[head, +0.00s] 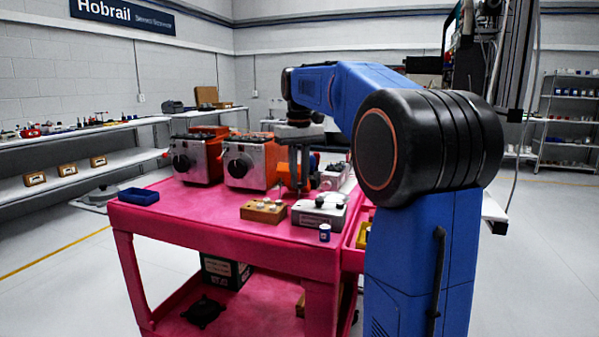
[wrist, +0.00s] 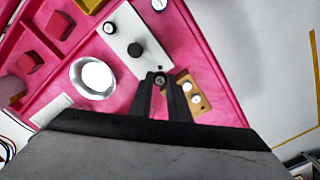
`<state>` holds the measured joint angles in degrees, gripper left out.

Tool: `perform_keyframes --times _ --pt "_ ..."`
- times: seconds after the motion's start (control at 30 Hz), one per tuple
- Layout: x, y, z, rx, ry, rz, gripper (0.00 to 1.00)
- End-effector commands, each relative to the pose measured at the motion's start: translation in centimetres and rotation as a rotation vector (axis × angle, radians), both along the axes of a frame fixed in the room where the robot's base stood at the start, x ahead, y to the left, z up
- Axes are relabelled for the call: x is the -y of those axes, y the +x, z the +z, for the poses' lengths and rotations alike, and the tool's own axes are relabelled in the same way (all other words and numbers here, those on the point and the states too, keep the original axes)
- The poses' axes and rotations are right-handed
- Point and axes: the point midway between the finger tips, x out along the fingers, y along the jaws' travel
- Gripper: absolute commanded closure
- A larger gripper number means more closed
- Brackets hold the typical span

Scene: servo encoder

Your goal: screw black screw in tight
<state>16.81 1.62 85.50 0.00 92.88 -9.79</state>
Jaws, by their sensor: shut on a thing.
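My gripper (wrist: 160,82) points down over the pink cart, with its fingers shut on a small dark screw (wrist: 160,79) whose head is round with a cross mark. In the wrist view the held screw is at the near end of a pale metal block (wrist: 122,28). I cannot tell whether its tip touches the block. In the head view the metal block (head: 318,217) is in front of my gripper (head: 298,186); the held screw is not clear there.
A wooden block (head: 263,212) with pale screws lies left of the metal block; it also shows in the wrist view (wrist: 203,105). A small blue container (head: 325,233) stands at the front edge. Two orange-and-grey machines (head: 245,163) stand behind. A blue tray (head: 139,196) lies at left.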

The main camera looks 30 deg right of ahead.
Motion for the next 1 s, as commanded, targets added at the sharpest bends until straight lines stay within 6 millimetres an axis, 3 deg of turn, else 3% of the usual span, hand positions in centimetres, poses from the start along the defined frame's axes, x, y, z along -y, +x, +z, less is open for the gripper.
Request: perform_keyframes --times 0.57,1.0 --pt "0.0 -0.1 -3.3 -0.001 0.0 0.0 0.98" --pt "0.0 0.0 -3.7 0.0 0.0 0.0 0.98"
